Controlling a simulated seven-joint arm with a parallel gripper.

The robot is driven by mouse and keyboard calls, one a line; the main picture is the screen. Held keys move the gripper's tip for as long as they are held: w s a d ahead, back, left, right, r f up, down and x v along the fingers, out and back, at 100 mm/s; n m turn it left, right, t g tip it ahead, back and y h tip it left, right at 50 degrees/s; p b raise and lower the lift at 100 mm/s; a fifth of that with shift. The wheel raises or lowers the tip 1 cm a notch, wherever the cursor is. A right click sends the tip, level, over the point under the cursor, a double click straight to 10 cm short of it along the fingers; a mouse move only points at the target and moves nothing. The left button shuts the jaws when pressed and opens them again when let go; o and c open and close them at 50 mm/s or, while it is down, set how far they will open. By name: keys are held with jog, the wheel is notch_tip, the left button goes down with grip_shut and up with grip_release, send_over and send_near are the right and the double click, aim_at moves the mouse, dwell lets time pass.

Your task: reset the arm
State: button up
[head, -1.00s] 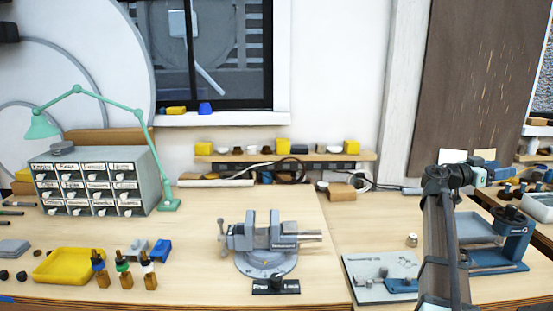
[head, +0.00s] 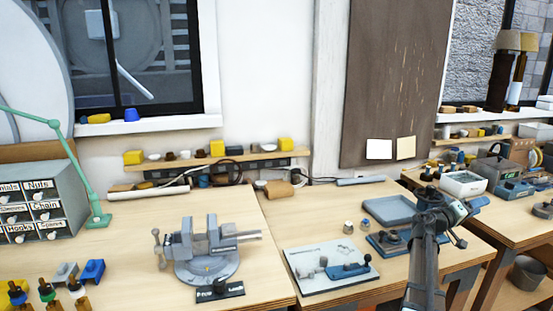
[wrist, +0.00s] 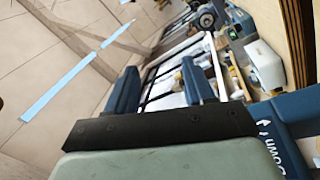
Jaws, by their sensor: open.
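My gripper shows in the wrist view (wrist: 160,90), with two blue fingers standing apart and nothing visible between them. In the head view my dark arm (head: 425,260) rises at the lower right, over the right part of the bench. The gripper's fingers are hard to make out in the head view. The wrist view is tilted and shows the floor at left and bench items beyond the fingers.
A grey vise (head: 205,250) stands on the bench, left of my arm. A pale board with blue parts (head: 315,270) and a grey tray (head: 388,210) lie near the arm. A drawer cabinet (head: 40,205) is at left. Bare benchtop lies right of the vise.

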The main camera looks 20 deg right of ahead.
jog(key=s+a+f+n+g+y, duration=0.1)
jog(key=s+f+n, duration=0.2)
jog(key=s+f, duration=0.55)
jog(key=s+a+f+n+g+y, duration=0.1)
jog(key=s+f+n+y, duration=0.15)
jog(key=f, duration=1.05)
jog(key=s+a+f+n+y, duration=0.1)
jog(key=a+f+y, duration=0.1)
jog(key=a+f, duration=0.55)
jog(key=s+a+f+n+y, duration=0.15)
jog(key=a+f, duration=0.25)
jog(key=f, duration=0.6)
jog(key=s+a+f+y, duration=0.1)
jog(key=a+f+y, duration=0.2)
jog(key=a+f, duration=0.75)
jog(key=a+f+y, duration=0.3)
jog(key=a+f, duration=0.5)
jog(key=a, duration=0.5)
jog(key=s+a+f+g+y, duration=0.1)
jog(key=s+a+f+y, duration=0.1)
jog(key=s+a, duration=0.3)
jog(key=s+a+f+m+g+y, duration=0.1)
jog(key=s+a, duration=0.5)
jog(key=a, duration=0.7)
jog(key=s+a+f+g+y, duration=0.1)
jog(key=s+a+f+y, duration=0.3)
jog(key=a, duration=0.5)
jog(key=shift+s+a+f+m, duration=0.2)
jog(key=shift+s+f+m, duration=0.1)
jog(key=shift+s+f, duration=0.5)
